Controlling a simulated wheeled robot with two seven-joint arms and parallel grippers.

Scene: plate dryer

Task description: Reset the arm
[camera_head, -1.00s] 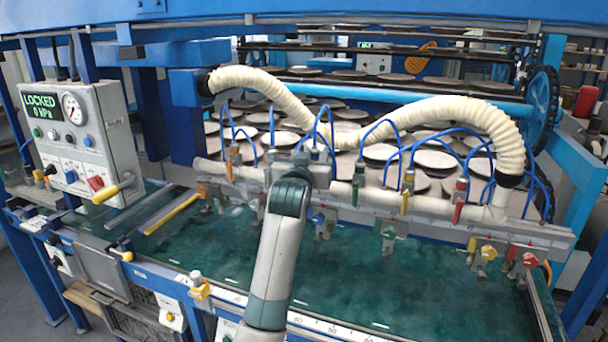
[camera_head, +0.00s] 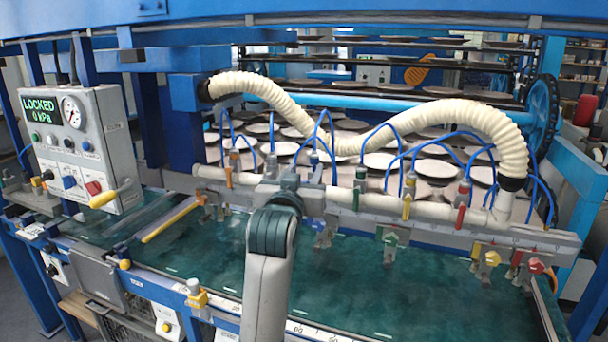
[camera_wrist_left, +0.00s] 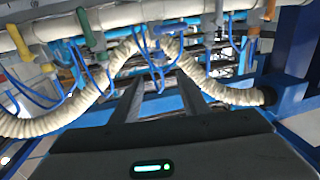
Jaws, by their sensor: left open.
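My left arm (camera_head: 268,270) rises from the bottom middle of the head view, its wrist in front of the pipe rail. In the left wrist view my left gripper (camera_wrist_left: 160,95) is open, with its two dark fingers apart and nothing between them. In the head view the wrist largely hides its fingers. The fingers point toward the cream hoses and pipe; whether they touch anything is not clear. My right gripper is in neither view.
The pipe rail (camera_head: 425,208) carries several coloured valves and blue tubes above a green bed. A ribbed cream hose (camera_head: 470,112) arches over it, with plates on racks behind. A control box (camera_head: 85,150) reading LOCKED, 0 kPa stands at left, with a yellow-handled lever (camera_head: 105,197).

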